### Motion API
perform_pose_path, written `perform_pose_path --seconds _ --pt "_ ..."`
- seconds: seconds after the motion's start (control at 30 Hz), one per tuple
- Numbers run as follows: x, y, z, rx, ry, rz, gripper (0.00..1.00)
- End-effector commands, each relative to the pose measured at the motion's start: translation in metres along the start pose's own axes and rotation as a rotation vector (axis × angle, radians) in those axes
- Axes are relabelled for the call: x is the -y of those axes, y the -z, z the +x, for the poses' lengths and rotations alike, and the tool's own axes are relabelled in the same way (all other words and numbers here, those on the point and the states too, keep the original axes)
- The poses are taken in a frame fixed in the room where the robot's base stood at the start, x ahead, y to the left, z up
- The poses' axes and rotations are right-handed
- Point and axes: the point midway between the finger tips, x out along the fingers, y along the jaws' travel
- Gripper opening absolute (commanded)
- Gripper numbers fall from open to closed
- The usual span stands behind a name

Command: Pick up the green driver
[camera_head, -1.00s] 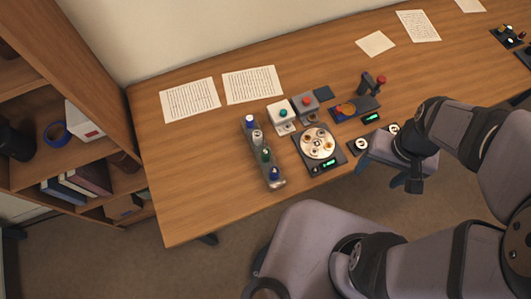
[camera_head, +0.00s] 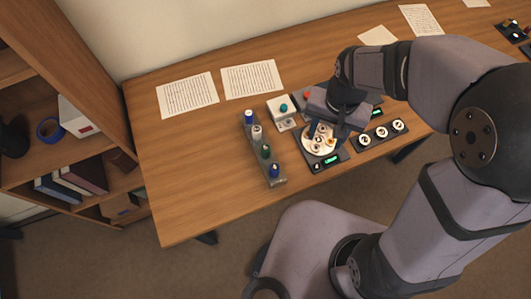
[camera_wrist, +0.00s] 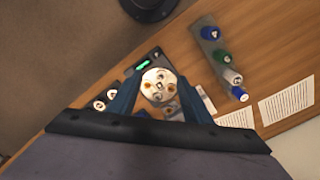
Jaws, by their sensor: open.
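The green driver (camera_head: 265,152) stands in a narrow grey rack (camera_head: 279,181) on the table. It is between a white driver (camera_head: 257,132) and a blue driver (camera_head: 274,170); another blue driver (camera_head: 249,117) is at the far end. In the wrist view the green driver (camera_wrist: 222,56) is at the upper right, outside my jaws. My gripper (camera_head: 322,130) is open above the round white plate, right of the rack and apart from the drivers. In the wrist view the two fingers (camera_wrist: 158,95) are spread with nothing held.
The round plate (camera_head: 313,146) with small parts lies below my gripper. A white box with a teal button (camera_head: 281,108) stands behind it. A tray with several white discs (camera_head: 364,140) is to the right. The table left of the rack is clear.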

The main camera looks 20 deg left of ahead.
Motion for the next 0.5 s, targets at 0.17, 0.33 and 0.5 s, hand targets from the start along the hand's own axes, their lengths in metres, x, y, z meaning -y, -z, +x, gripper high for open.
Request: perform_pose_path --seconds 0.17,0.33,0.5 --pt "0.081 -0.009 0.031 0.002 -0.001 -0.011 0.45" --pt "0.127 -0.023 0.046 0.0 0.0 -0.004 0.45" --pt "0.144 -0.03 0.05 0.0 0.001 0.003 0.45"
